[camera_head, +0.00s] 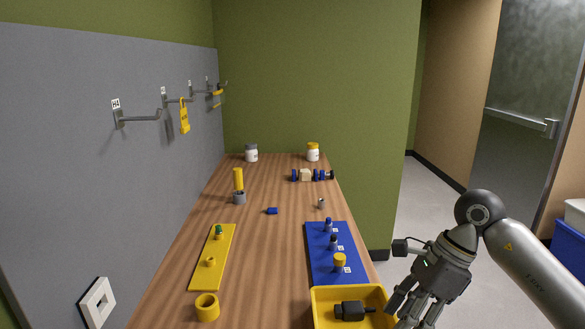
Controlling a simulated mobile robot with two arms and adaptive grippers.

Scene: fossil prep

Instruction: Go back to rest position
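My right gripper (413,312) comes in from the right at the lower right. It hangs pointing down beside the right edge of the yellow bin (322,305), in front of the table's right side. Its fingers look spread apart with nothing seen between them, though the tips run near the bottom edge of the picture. My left gripper is not in view.
A black part (352,311) lies in the bin. A blue board (318,262) and a yellow board (204,276) hold small parts on the wooden table (262,262). A yellow ring (207,307) stands front left. Hooks line the grey panel (60,150). The table's middle is mostly clear.

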